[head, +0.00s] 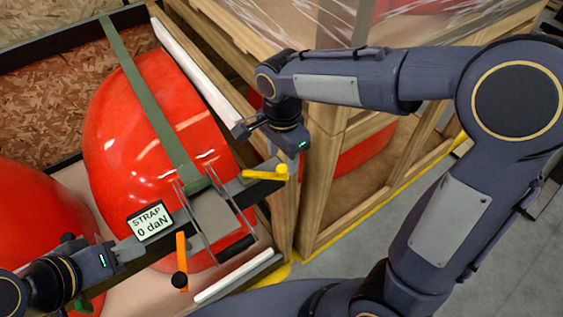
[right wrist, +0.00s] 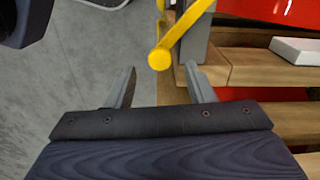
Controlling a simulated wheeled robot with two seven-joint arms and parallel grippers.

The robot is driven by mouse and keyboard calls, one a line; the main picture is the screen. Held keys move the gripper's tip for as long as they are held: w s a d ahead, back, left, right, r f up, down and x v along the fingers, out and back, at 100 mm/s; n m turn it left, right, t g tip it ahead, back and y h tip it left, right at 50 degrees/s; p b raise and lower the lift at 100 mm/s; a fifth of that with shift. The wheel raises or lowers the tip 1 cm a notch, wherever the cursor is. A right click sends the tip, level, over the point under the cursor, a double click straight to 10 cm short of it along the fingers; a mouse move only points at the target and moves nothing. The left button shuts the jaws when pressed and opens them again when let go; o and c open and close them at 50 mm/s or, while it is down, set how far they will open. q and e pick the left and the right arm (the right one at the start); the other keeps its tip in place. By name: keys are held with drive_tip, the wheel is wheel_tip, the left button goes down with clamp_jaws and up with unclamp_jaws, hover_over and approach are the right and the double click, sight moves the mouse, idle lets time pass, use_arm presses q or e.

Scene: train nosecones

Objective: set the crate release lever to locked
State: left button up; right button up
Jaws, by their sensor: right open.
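A yellow lever (head: 265,173) with a round knob sits on a dark bracket at the crate's right edge; I take it for the release lever, though no label shows. In the right wrist view the yellow lever (right wrist: 168,40) shows with its knob end between and just beyond my fingertips, not gripped. My right gripper (head: 252,127) is open and empty, just above the lever in the head view; its two fingers (right wrist: 160,84) are spread apart. My left gripper (head: 124,250) is at the lower left, beside the strap display; its jaw opening is unclear.
A green strap (head: 143,91) crosses the red nosecone (head: 135,95) to a metal ratchet (head: 215,215). A display (head: 150,221) reads "STRAP 0 daN". An orange lever (head: 181,255) stands near the ratchet. A wooden crate (head: 335,150) stands close on the right.

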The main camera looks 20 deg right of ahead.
sight(282, 168)
drive_tip(key=shift+f, duration=1.7)
drive_tip(key=shift+c, duration=0.3)
clamp_jaws()
